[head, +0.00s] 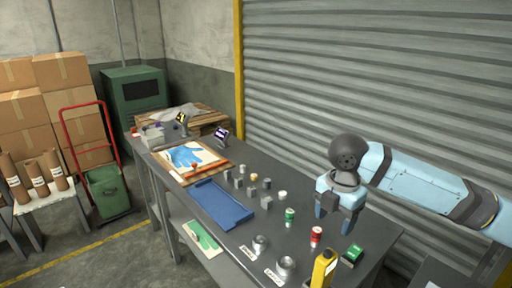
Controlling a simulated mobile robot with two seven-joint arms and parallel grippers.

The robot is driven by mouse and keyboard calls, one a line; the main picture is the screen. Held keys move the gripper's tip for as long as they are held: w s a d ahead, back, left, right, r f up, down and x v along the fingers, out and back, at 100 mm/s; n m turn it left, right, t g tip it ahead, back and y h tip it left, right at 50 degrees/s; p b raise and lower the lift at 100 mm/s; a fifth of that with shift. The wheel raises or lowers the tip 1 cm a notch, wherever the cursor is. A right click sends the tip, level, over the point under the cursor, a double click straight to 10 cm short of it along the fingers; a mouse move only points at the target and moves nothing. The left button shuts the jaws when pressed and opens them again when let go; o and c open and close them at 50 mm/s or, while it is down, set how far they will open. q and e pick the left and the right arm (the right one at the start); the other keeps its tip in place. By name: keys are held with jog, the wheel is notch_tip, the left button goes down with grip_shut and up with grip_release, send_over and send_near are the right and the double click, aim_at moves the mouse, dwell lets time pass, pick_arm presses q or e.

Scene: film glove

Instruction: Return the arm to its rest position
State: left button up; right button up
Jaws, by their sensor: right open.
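My right arm (415,185) comes in from the right edge. My right gripper (337,218) hangs over the right part of the dark table (285,183), fingers pointing down and apart, with nothing seen between them. The fingertips are above or near the table's back edge; their exact height is hard to tell. My left gripper and left arm do not show.
The table holds a blue tray (220,205), a board with a blue glove (185,156), several small grey blocks, a green can (290,216), a red can (316,236), metal rings (285,265) and a yellow object (322,268). A shutter (380,70) stands behind.

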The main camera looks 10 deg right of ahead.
jog(key=s+a+f+m+t+y, duration=0.35)
jog(key=s+a+f+m, duration=0.55)
jog(key=s+a+f, duration=0.4)
jog(key=s+d+f+m+h, duration=0.2)
jog(key=s+d+f+m, duration=0.2)
jog(key=s+d+m, duration=0.35)
jog(key=s+d+f+m+h, duration=0.1)
jog(key=s+d+f+m, duration=0.3)
jog(key=s+d+m, duration=0.3)
jog(key=w+a+f+n+t+y+p, duration=0.2)
jog(key=w+a+f+t+p, duration=0.2)
jog(key=w+a+f+t, duration=0.2)
notch_tip(320, 180, down, 3)
jog(key=shift+a+f+t+y, duration=0.1)
jog(key=shift+a+t+y, duration=0.25)
jog(key=shift+a+t, duration=0.5)
jog(key=shift+a+n, duration=0.1)
jog(key=shift+n, duration=0.15)
jog(key=shift+o, duration=0.5)
